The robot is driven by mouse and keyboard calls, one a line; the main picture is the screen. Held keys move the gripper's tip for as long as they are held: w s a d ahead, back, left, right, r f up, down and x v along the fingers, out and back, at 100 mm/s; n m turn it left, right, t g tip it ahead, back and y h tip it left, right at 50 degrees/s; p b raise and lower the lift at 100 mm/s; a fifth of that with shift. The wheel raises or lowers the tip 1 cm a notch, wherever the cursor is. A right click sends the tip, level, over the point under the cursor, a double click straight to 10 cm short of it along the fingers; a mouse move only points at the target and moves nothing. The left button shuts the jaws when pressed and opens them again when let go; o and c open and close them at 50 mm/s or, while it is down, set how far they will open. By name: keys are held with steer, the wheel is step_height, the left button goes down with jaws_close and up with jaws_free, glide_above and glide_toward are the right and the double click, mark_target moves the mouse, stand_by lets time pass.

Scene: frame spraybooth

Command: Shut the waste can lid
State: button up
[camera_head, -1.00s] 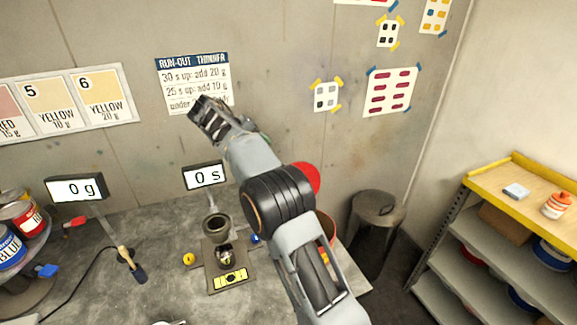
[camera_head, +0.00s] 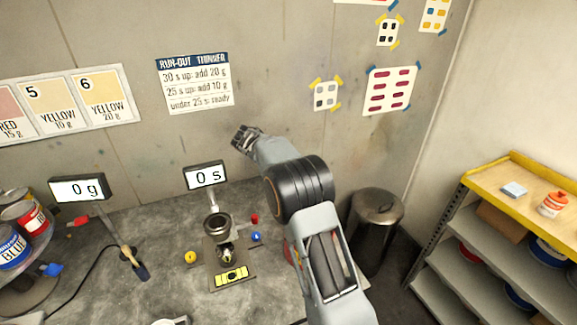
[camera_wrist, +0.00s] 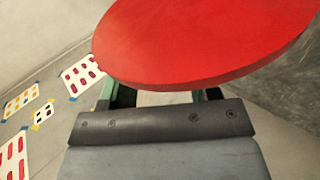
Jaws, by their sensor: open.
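A large red disc (camera_wrist: 205,40), which looks like the waste can lid, fills the top of the wrist view. Its lower edge covers the ends of my gripper's fingers (camera_wrist: 162,97); I cannot tell whether they touch it. A sliver of red (camera_head: 291,254) shows beside my arm, probably the can's side. My arm hides the rest of the can and the lid there.
A grey metal bin (camera_head: 375,225) stands in the right corner, its round top on. Shelves (camera_head: 500,225) are at the far right. A small stand (camera_head: 217,228) with a cup, a timer display (camera_head: 205,176) and a brush (camera_head: 133,262) occupy the bench (camera_head: 180,300).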

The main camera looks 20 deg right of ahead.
steer(key=shift+d+f, duration=0.1)
steer(key=shift+d, duration=0.05)
steer(key=shift+c, duration=0.5)
jaws_close()
